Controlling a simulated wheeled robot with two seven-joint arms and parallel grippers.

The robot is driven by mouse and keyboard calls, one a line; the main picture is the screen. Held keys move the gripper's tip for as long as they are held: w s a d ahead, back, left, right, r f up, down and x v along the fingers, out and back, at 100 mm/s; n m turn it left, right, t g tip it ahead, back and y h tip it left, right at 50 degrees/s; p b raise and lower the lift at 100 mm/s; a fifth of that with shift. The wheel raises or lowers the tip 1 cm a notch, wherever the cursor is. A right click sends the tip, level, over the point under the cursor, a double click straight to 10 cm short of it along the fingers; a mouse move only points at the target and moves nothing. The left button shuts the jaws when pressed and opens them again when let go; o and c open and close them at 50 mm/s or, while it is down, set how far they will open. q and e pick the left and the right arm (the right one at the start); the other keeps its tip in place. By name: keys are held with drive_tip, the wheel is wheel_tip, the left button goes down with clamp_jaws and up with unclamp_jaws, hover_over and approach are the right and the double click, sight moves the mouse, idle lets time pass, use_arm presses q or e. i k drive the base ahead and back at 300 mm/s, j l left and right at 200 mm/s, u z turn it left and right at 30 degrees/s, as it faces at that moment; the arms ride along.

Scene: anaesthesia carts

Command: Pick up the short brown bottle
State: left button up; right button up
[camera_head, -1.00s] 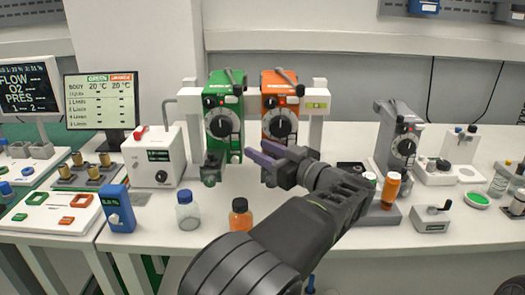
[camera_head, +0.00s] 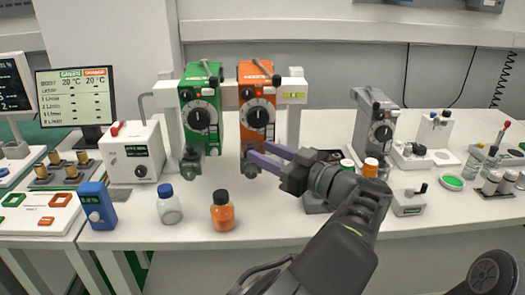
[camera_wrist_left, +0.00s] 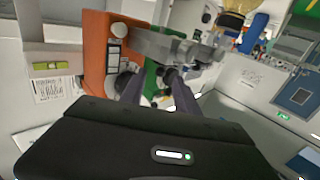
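The short brown bottle (camera_head: 222,214), amber-orange with a dark brown cap, stands upright near the front of the white table in the head view. It does not show clearly in the left wrist view. My left gripper (camera_head: 256,154) is open and empty, above and behind the bottle to its right, in front of the orange vaporizer. Its purple fingers also show apart in the left wrist view (camera_wrist_left: 158,92). My right gripper is not in view.
A clear blue-capped bottle (camera_head: 169,206) stands left of the brown one, with a blue device (camera_head: 97,206) further left. Green (camera_head: 200,110) and orange (camera_head: 257,105) vaporizers stand behind. An orange bottle (camera_head: 370,167) is partly hidden behind my arm.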

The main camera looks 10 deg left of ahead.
sight(222, 215)
drive_tip(key=k, duration=1)
